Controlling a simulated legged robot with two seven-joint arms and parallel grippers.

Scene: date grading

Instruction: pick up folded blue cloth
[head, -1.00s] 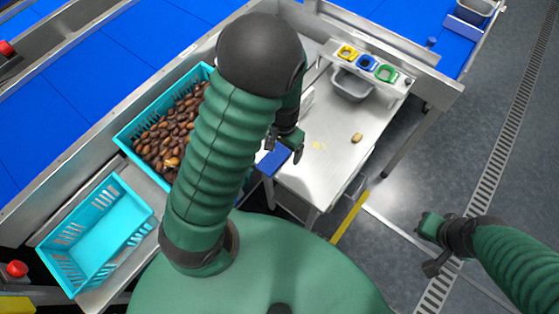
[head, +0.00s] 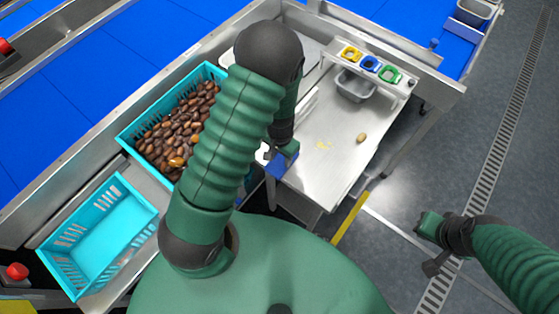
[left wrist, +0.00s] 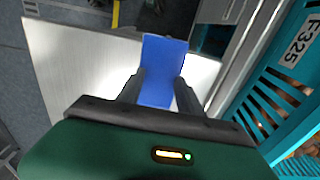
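The folded blue cloth (head: 282,165) is at the near left corner of the white work table. In the left wrist view the cloth (left wrist: 162,68) lies lengthwise between the two fingers and extends beyond their tips. My left gripper (head: 279,152) is right at the cloth and covers part of it. In the left wrist view its fingers (left wrist: 160,88) stand apart with no clear gap beside the cloth; whether they press on it cannot be told. My right gripper (head: 428,224) is away at the right, over the floor, with nothing seen in it; its fingers are too small to judge.
The white table (head: 335,125) carries a small brown piece (head: 361,138) and a grey bin (head: 354,86). A teal crate of dates (head: 126,139) stands left of my left arm, with an empty teal crate (head: 97,238) nearer. The middle of the table is mostly clear.

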